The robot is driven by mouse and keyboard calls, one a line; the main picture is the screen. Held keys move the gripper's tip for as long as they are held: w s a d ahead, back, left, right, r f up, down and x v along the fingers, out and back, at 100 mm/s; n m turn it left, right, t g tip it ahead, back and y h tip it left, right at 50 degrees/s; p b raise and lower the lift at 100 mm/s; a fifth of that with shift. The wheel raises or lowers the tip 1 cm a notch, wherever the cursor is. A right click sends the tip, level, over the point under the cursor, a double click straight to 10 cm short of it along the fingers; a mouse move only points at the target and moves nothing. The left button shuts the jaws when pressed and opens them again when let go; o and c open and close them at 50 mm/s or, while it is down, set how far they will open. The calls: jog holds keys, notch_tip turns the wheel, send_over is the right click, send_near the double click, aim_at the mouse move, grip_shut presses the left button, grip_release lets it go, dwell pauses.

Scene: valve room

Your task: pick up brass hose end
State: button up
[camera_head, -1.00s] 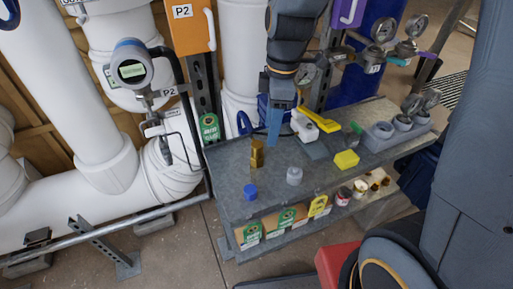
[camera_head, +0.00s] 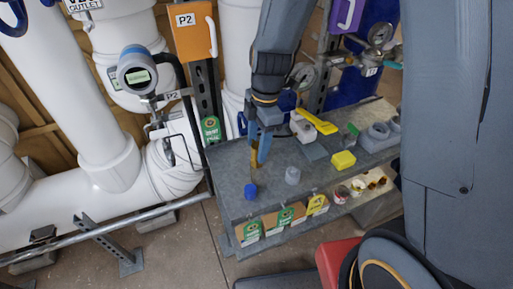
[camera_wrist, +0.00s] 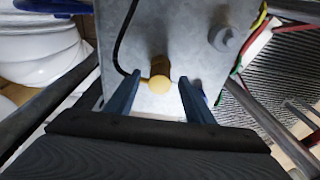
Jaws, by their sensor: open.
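The brass hose end (camera_head: 254,168) stands upright on the grey bench (camera_head: 228,180), partly hidden by my gripper in the head view. In the wrist view its round golden top (camera_wrist: 159,85) shows between the fingers, with a visible gap on each side. My gripper (camera_head: 261,150) is open and points down, its blue fingers at the brass hose end. In the wrist view both fingers (camera_wrist: 159,82) flank it without visible contact. How low the fingertips are beside it is hard to tell.
A blue cap (camera_head: 251,191) stands just in front, and a grey cylinder (camera_head: 292,175) to the right. A yellow block (camera_head: 343,161) and a white valve with yellow handle (camera_head: 305,128) are further right. A thin black curved line (camera_wrist: 117,50) shows near the left finger.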

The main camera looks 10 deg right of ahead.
aim_at(257, 145)
jog(key=shift+f, duration=0.5)
jog(key=shift+c, duration=0.3)
jog(key=c, duration=1)
jog(key=shift+o, duration=0.2)
jog(key=shift+r, duration=0.1)
notch_tip(257, 145, up, 10)
jog(key=shift+f+b, duration=0.1)
jog(key=shift+b, duration=1)
jog(key=shift+o, duration=0.3)
